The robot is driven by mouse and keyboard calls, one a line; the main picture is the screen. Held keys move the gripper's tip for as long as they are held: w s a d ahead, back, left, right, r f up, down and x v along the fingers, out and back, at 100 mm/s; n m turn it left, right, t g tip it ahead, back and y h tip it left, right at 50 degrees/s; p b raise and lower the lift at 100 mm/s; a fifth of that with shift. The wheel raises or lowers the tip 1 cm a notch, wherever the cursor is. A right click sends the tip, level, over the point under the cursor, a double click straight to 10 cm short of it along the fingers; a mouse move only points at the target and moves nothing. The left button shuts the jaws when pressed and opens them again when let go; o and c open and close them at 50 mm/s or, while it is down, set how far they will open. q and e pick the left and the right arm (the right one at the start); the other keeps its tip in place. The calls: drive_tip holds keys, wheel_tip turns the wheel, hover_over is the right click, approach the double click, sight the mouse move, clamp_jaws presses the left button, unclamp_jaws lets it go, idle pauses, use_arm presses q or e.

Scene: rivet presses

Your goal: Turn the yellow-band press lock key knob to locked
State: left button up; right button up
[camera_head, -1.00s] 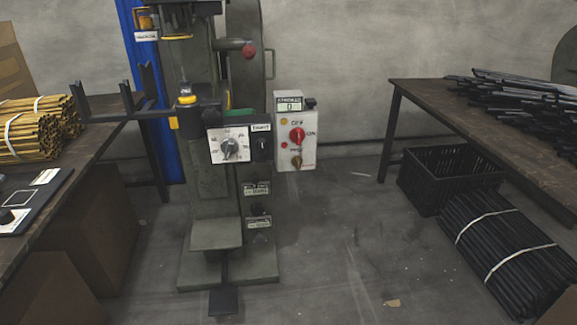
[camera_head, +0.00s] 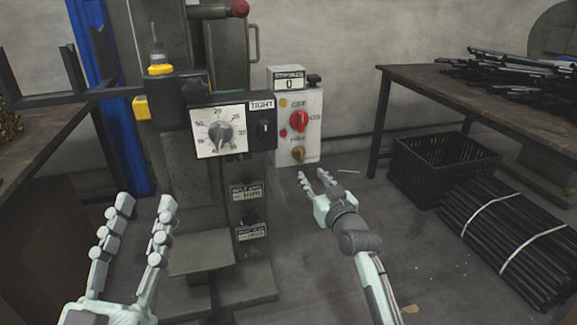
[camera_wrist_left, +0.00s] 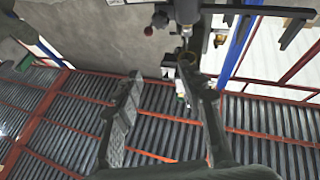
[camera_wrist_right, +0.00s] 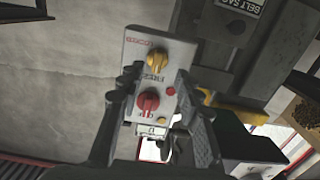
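The press (camera_head: 190,190) stands ahead, with a yellow collar (camera_head: 160,70) on its spindle at the left. A grey control box on its right side carries a red knob (camera_head: 299,120) marked OFF and a brass-yellow key knob (camera_head: 298,154) below it. The right wrist view shows the red knob (camera_wrist_right: 148,101) and the yellow key knob (camera_wrist_right: 156,58) beyond my fingers. My right gripper (camera_head: 312,178) is open and empty, below and just right of the box, not touching it. My left gripper (camera_head: 145,208) is open and empty in front of the press at the lower left.
A dial panel (camera_head: 220,130) marked TIGHT juts out left of the control box. A table with black rods (camera_head: 500,85) stands at the right, with a black crate (camera_head: 440,165) and a strapped rod bundle (camera_head: 510,225) on the floor. A dark table edge lies at the left.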

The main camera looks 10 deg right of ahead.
sight(302, 156)
use_arm(q)
drive_tip(key=s+a+r+t+b, duration=0.1)
drive_tip(key=s+r+t, duration=0.2)
drive_tip(key=r, duration=0.2)
drive_tip(key=shift+s+a+t+h+b, duration=0.2)
drive_tip(key=shift+a+t+h+b, duration=0.1)
drive_tip(key=shift+t+h+b, duration=0.1)
use_arm(e)
drive_tip(key=shift+t, duration=0.3)
drive_tip(key=shift+w+a+r, duration=0.1)
drive_tip(key=shift+w+r, duration=0.1)
drive_tip(key=shift+w, duration=1.3)
drive_tip(key=shift+w+r, duration=0.25)
drive_tip(key=shift+w, duration=1.2)
drive_tip(key=shift+w+a+r, duration=0.1)
drive_tip(key=shift+w+r, duration=0.1)
drive_tip(key=shift+w, duration=1.3)
use_arm(q)
drive_tip(key=shift+r, duration=0.1)
use_arm(e)
clamp_jaws()
